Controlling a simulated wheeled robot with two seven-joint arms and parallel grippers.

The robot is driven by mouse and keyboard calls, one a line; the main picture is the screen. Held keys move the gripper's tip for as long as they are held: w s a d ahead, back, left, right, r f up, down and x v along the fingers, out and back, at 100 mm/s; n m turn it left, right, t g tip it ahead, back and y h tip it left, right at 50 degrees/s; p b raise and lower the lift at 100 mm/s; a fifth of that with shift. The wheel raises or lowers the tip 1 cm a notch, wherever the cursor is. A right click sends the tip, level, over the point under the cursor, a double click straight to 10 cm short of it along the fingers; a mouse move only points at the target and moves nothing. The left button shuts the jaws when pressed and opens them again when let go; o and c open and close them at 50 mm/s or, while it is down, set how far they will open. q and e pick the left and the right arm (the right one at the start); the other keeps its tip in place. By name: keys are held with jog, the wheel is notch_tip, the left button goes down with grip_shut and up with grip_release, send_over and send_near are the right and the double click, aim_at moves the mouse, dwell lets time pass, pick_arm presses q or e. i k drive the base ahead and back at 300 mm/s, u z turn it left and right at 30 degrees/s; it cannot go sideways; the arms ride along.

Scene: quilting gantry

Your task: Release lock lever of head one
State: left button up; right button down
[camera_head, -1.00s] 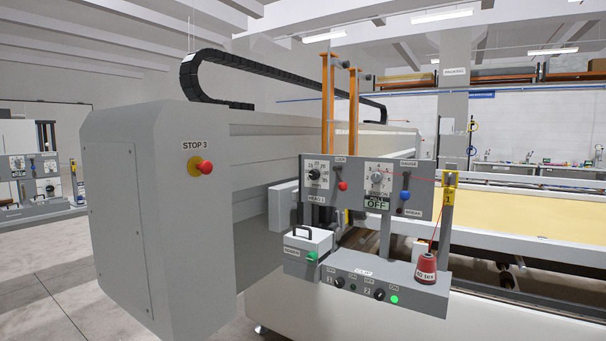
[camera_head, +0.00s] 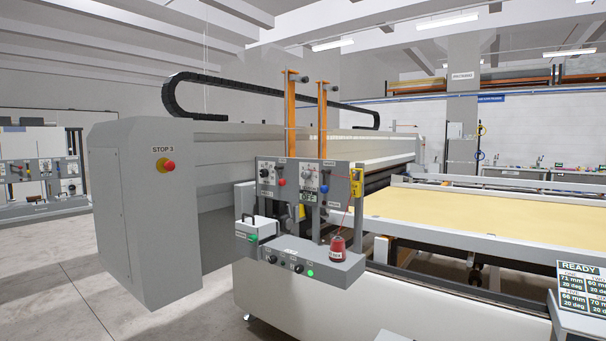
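The sewing head control panel (camera_head: 341,187) stands at the near end of the gantry, in the middle of the view. On its left part is the head one dial (camera_head: 265,172). Beside the dial is the lock lever with a red knob (camera_head: 281,182), its knob at the lower part of its slot. A lever with a blue knob (camera_head: 324,188) sits further right on the same panel. The small labels are too small to read now. Neither of my grippers shows in the view.
A grey gantry end housing with a red STOP 3 button (camera_head: 166,165) stands left of the panel. A shelf below carries a red thread cone (camera_head: 337,248) and a lit green button (camera_head: 310,273). A READY display (camera_head: 580,287) is at lower right. Floor at left is clear.

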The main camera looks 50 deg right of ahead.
aim_at(282, 182)
jog(key=z, duration=1.25)
